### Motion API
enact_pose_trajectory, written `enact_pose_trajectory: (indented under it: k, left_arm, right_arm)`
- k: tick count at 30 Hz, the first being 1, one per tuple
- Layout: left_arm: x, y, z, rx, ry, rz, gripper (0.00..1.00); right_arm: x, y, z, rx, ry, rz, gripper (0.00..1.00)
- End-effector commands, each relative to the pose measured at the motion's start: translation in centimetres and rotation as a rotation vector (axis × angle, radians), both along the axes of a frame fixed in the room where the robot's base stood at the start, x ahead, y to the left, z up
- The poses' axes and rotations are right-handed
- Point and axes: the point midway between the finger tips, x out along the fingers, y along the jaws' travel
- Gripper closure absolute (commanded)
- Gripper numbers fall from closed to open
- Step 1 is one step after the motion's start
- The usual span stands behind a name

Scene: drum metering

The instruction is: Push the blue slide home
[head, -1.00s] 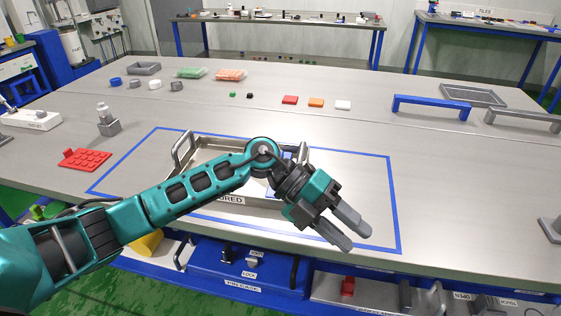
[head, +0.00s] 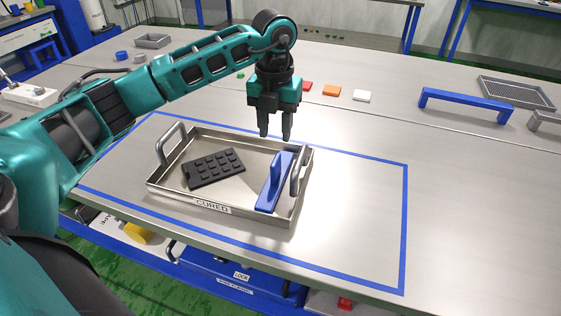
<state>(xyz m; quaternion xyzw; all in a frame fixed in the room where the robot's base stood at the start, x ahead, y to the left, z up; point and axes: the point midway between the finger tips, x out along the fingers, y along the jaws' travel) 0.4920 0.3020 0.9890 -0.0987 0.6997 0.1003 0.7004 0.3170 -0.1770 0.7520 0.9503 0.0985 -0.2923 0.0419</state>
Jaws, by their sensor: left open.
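A blue piece with an upright fin or handle (head: 272,186) lies at the right end of a metal tray (head: 222,208) labelled CURED. A blue unit with a LOCK label (head: 215,268) shows below the table's front edge, partly cut off by the frame. I cannot tell which of these is the blue slide. My left gripper (head: 275,134) points down, open and empty, above the tray's back right side, apart from the blue piece. My right gripper is out of view.
A black studded mould (head: 214,167) lies in the tray's left part. Tray handles (head: 172,143) stand at both ends. A blue line (head: 406,225) frames the area around the tray. A blue bar handle (head: 466,95) stands at the back right.

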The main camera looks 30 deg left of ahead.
Motion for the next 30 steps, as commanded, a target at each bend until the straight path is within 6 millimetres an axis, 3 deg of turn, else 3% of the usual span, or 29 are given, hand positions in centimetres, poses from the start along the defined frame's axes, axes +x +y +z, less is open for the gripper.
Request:
enact_pose_trajectory:
  k: [9,15,21,30]
  left_arm:
    - [-0.2,-0.1,-6.7,-0.002,0.006,-0.002,0.6]
    - [-0.1,-0.1,-9.9,-0.002,0.004,-0.003,0.6]
    - [-0.1,-0.1,-11.4,-0.002,0.001,-0.003,0.6]
    - [0.0,-0.1,-11.6,-0.002,0.0,-0.003,0.6]
  right_arm:
    - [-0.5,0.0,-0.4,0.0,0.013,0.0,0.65]
    - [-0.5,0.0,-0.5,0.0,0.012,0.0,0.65]
    - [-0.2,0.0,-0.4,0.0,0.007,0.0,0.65]
    - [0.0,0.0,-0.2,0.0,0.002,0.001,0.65]
